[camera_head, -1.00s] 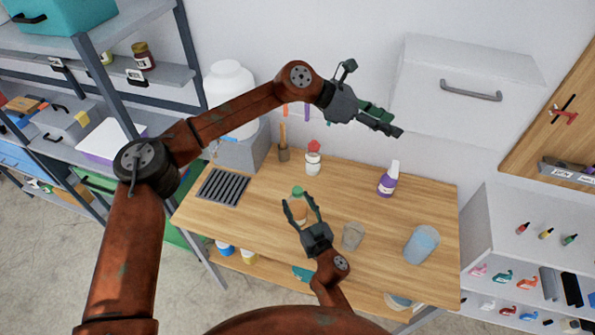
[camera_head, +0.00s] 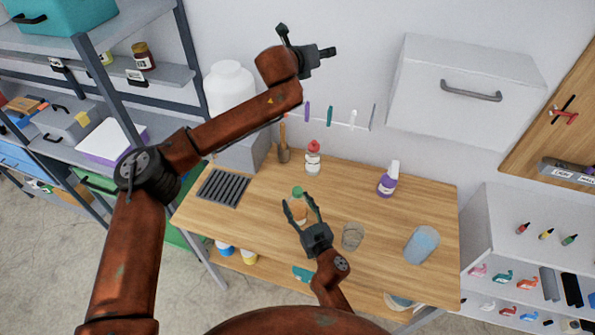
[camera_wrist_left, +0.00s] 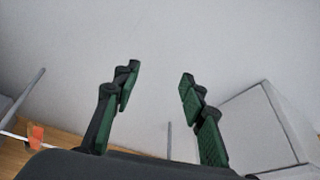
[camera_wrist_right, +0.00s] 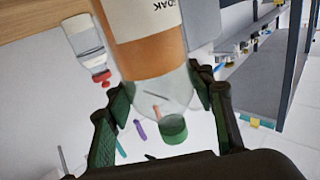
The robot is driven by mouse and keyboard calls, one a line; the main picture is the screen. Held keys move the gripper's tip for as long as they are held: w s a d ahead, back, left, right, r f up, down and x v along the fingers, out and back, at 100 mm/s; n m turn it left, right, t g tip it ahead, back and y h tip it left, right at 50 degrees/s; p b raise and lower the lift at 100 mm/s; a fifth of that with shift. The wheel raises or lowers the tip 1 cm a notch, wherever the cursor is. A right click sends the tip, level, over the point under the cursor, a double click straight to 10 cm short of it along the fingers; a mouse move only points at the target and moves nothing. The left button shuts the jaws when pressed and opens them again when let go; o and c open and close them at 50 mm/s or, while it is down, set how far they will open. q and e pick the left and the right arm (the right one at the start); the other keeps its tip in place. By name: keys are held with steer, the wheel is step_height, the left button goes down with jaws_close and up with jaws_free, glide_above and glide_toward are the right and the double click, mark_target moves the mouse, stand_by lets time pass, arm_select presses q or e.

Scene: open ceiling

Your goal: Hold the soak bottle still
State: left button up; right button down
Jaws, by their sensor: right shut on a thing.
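The soak bottle (camera_head: 299,212) is clear with an orange body, a white label and a green cap. It stands on the wooden table (camera_head: 340,198). In the right wrist view the bottle (camera_wrist_right: 150,57) sits between the fingers, its label reading partly "OAK". My right gripper (camera_head: 299,202) is shut on it, a finger on each side. My left gripper (camera_head: 328,50) is raised high in front of the wall, well away from the bottle. In the left wrist view its fingers (camera_wrist_left: 160,85) are spread with nothing between them.
A red-capped bottle (camera_head: 313,158) stands behind the soak bottle. A purple bottle (camera_head: 387,182), a clear cup (camera_head: 352,236) and a bluish container (camera_head: 421,245) stand to the right. A dark drain grate (camera_head: 223,188) is at the left. A white wall cabinet (camera_head: 460,85) hangs at upper right.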

arm_select(q)
step_height(320, 180, down, 8)
steer(key=s+a+g+y, duration=0.2)
steer(key=g, duration=0.1)
steer(key=m+g+y, duration=0.2)
steer(key=g+y, duration=0.3)
steer(key=g, duration=0.5)
glide_above(298, 190)
step_height(298, 190, down, 17)
steer(key=shift+a+r, duration=0.1)
steer(key=shift+r, duration=0.05)
steer(key=shift+f, duration=3.85)
steer(key=shift+c, duration=0.4)
